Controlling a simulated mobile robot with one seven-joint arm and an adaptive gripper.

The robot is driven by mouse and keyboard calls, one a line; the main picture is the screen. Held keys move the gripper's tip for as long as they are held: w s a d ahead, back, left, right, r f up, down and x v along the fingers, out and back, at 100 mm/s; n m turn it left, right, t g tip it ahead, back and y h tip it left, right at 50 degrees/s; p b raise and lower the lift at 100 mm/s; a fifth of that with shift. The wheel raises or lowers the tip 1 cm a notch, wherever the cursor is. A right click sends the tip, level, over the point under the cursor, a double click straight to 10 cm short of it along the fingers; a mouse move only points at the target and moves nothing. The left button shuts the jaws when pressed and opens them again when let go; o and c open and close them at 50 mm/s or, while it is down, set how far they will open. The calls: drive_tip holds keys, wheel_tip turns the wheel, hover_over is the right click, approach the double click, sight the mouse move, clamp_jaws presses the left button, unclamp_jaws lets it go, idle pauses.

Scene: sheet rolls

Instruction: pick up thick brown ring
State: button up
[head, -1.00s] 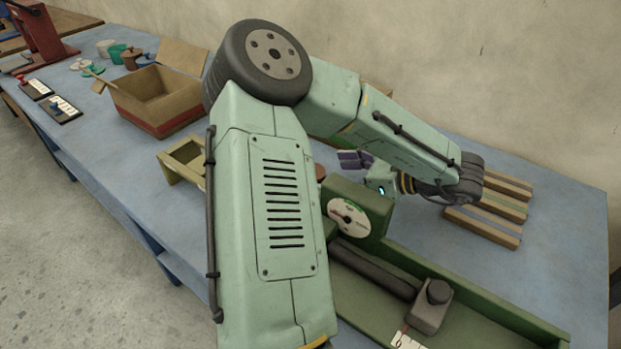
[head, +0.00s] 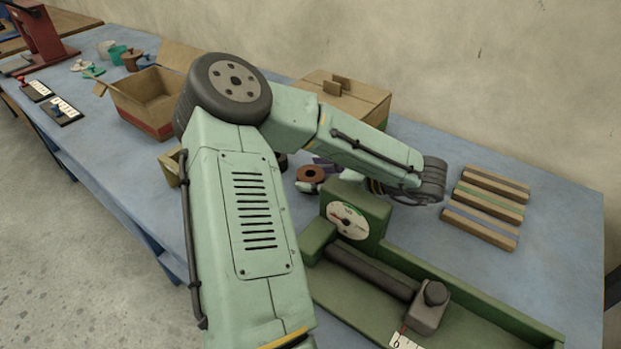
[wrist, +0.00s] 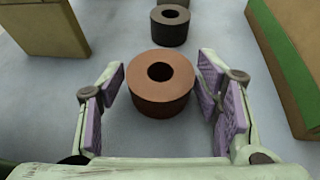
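The thick brown ring (wrist: 161,95) stands flat on the blue table in the wrist view, its round hole facing up. My gripper (wrist: 160,88) is open, with one purple-padded finger on each side of the ring. The left finger shows a clear gap to the ring; the right pads are close to it, and I cannot tell whether they touch. In the head view the brown ring (head: 311,174) shows beside my arm, and my gripper is mostly hidden behind my own arm and the green machine.
A dark ring (wrist: 170,27) stands behind the brown ring. A green machine (head: 358,213) is at the right of my arm. An open cardboard box (head: 148,101) is at the left, a closed one (head: 362,97) at the back. Wooden strips (head: 487,207) lie at the right.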

drive_tip(key=c, duration=0.8)
drive_tip(key=shift+r, duration=0.1)
